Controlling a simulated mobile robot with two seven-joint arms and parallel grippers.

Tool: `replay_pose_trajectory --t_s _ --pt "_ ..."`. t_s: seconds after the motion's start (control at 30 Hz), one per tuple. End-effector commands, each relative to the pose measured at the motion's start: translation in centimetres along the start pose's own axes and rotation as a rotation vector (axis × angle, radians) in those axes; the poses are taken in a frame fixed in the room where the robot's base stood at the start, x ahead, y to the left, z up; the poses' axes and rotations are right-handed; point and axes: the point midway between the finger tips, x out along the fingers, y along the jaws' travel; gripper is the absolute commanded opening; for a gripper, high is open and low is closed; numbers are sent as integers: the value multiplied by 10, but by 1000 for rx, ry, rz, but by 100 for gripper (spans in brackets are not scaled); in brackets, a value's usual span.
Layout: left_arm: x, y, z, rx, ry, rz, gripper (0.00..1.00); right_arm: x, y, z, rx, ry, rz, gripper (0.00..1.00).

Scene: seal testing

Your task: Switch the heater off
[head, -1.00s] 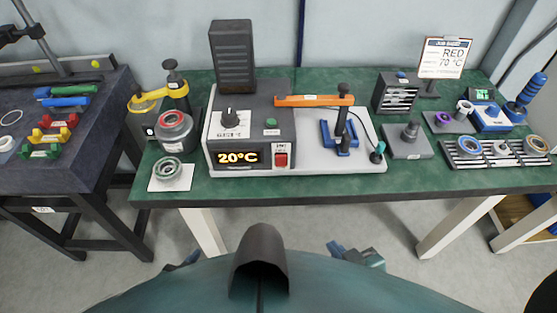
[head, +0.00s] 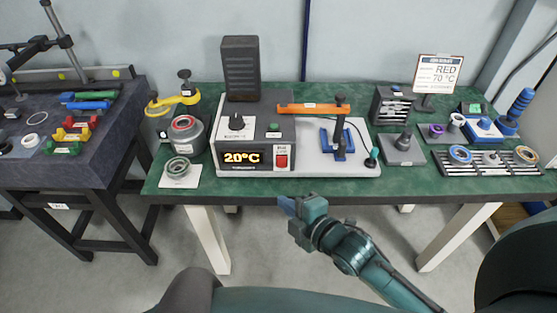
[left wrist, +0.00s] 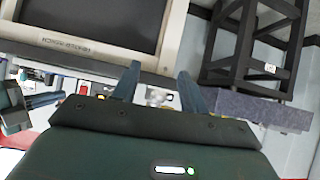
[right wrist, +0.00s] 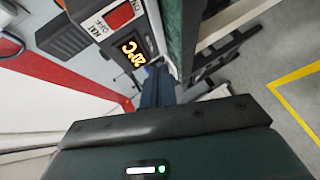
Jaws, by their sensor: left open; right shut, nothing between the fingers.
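The heater (head: 205,153) is a dark grey and white unit on the green bench, its display (head: 241,158) lit at 20°C. Its red switch (head: 282,160) is right of the display, below a small label. The switch (right wrist: 118,17) and lit display (right wrist: 133,51) also show in the right wrist view. My right gripper (head: 287,205) is shut and empty, in front of the bench edge and below the switch, apart from it. It also shows in the right wrist view (right wrist: 158,85). My left gripper (left wrist: 158,75) is open and empty in the left wrist view, outside the head view.
Several rings and fixtures stand on both sides.

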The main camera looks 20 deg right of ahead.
Motion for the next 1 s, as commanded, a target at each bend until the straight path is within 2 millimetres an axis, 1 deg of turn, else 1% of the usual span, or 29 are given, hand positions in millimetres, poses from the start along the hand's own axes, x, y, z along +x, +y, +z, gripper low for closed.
replay_pose_trajectory --t_s 0.17,0.27,0.37,0.7,0.83,1.0 --pt "1 0 -4 1 9 1 43 1 0 1 2 0 0 0" --pt "2 0 -3 2 12 2 43 5 3 4 1 -1 1 0" --pt "3 1 -2 6 17 6 43 12 8 9 0 -1 2 0" --pt "7 6 -1 22 40 26 43 45 32 34 1 -1 1 0" --pt "4 7 -4 21 45 27 43 54 39 40 2 0 0 0" --pt "3 7 -2 20 41 27 43 60 43 44 3 -1 -1 0"
